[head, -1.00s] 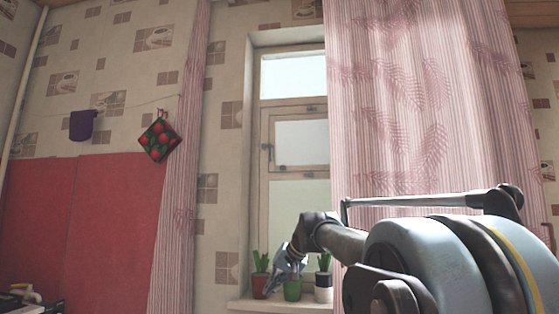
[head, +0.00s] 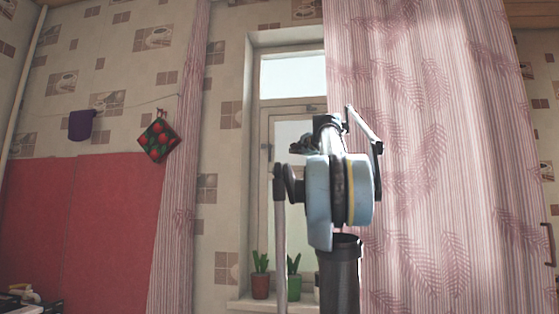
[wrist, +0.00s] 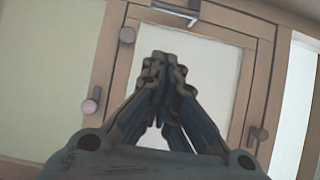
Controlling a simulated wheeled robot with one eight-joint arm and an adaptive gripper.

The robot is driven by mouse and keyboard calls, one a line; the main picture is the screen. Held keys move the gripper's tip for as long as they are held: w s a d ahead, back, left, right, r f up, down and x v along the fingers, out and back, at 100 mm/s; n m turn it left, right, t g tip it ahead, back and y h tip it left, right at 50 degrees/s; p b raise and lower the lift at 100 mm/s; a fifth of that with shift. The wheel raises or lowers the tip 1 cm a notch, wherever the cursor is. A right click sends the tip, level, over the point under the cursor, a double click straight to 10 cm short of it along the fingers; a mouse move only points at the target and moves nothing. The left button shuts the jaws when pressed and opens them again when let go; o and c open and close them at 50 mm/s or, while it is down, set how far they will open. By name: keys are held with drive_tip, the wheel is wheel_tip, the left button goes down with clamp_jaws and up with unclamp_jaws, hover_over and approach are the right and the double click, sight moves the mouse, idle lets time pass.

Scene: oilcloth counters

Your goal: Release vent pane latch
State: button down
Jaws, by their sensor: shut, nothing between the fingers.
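The vent pane (head: 288,131) is the small framed middle pane of the window, and it sits closed in its frame. I see no contact with the lever.
A striped curtain (head: 440,150) hangs close on the right. Potted plants (head: 260,285) stand on the sill below.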

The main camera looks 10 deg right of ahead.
drive_tip(key=a+x, duration=0.1)
drive_tip(key=x, duration=0.7)
drive_tip(key=a+x, duration=0.1)
drive_tip(key=x, duration=0.4)
drive_tip(key=shift+s+a+f, duration=0.15)
drive_tip(key=shift+s+a, duration=0.2)
drive_tip(key=shift+s, duration=0.1)
